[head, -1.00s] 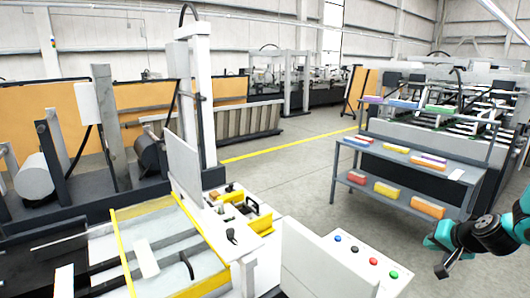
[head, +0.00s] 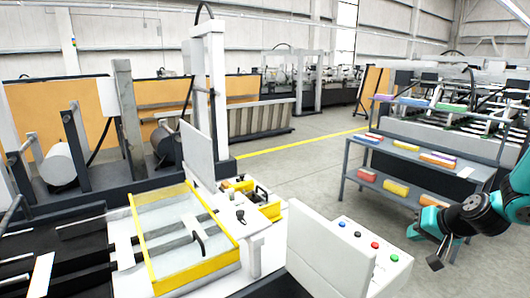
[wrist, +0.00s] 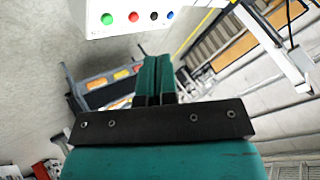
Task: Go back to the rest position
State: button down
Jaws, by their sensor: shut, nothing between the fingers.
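My gripper (wrist: 154,82) is shut and empty in the wrist view, its two teal fingers pressed together. In the head view my gripper (head: 435,262) hangs at the lower right on my teal and black arm, pointing down. It is clear of the white control box (head: 365,255) to its left and of the shelf rack behind it. The control box carries a blue, a black, a red and a green button; it also shows at the top of the wrist view (wrist: 120,30).
A grey shelf rack (head: 400,150) with several coloured boxes stands behind my arm. The machine with a yellow-framed bed (head: 190,255) fills the lower left. A white upright panel (head: 325,255) stands beside the control box. Open grey floor (head: 290,185) lies between machine and rack.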

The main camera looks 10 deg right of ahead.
jog(key=a+n+b, duration=0.1)
jog(key=a, duration=0.2)
jog(key=a+r+n+g+y+b, duration=0.1)
jog(key=a, duration=0.3)
jog(key=a+n+y+b, duration=0.1)
jog(key=a, duration=0.3)
jog(key=shift+w+a+r+g, duration=0.1)
jog(key=shift+a+r+g, duration=0.05)
jog(key=shift+r+g, duration=0.15)
jog(key=s+a+n+g+y+b, duration=0.15)
jog(key=s+a+n+b, duration=0.25)
jog(key=a, duration=0.7)
jog(key=s+a+n+g+b, duration=0.2)
jog(key=s+a, duration=0.3)
jog(key=s, duration=0.4)
jog(key=s+a+n+g+h+b, duration=0.1)
jog(key=s+a+n+g+b, duration=0.2)
jog(key=s+a, duration=0.3)
jog(key=s+n, duration=0.1)
jog(key=s, duration=0.3)
jog(key=shift+r+n, duration=0.25)
jog(key=shift+n, duration=0.05)
